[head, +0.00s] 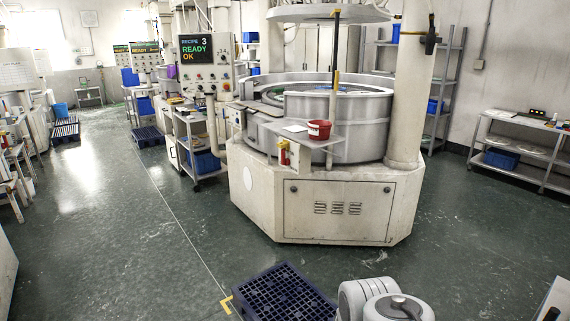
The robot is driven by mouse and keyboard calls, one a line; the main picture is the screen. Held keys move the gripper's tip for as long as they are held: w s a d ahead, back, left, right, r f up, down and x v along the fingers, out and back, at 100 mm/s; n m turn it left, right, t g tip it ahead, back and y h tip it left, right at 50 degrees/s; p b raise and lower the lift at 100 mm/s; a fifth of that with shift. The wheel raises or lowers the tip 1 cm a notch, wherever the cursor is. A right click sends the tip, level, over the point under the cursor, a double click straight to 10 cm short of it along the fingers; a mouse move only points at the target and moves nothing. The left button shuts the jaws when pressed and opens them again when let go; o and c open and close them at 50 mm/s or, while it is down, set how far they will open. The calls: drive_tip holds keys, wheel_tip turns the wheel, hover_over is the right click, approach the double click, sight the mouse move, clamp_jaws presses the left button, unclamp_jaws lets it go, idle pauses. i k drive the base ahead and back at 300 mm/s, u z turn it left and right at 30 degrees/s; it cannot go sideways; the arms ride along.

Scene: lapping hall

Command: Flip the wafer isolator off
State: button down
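No part is clearly readable as the wafer isolator. A small red and yellow fitting (284,153) sits on the front of the large round lapping machine (335,195), below its shelf; it may be a switch, but it is too small to tell its position. A small grey box (478,64) with a conduit is on the right wall, also too small to read. A control panel (205,64) left of the machine shows "RECIPE 3 READY OK" and has several buttons. White and grey rounded links of my arm show at the bottom; my gripper is not in view.
A dark blue pallet (285,296) lies on the floor in front of the machine, beside a yellow corner mark. A trolley (203,150) stands left of the machine. A red bowl (319,129) is on the machine's shelf (300,140). Green floor is open at left.

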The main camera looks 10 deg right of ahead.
sight(284, 162)
drive_tip(key=u, duration=0.35)
drive_tip(key=i, duration=0.65)
drive_tip(key=u, duration=0.95)
drive_tip(key=i, duration=2.15)
drive_tip(key=z, duration=0.5)
drive_tip(key=i, duration=1.45)
drive_tip(key=z, duration=0.7)
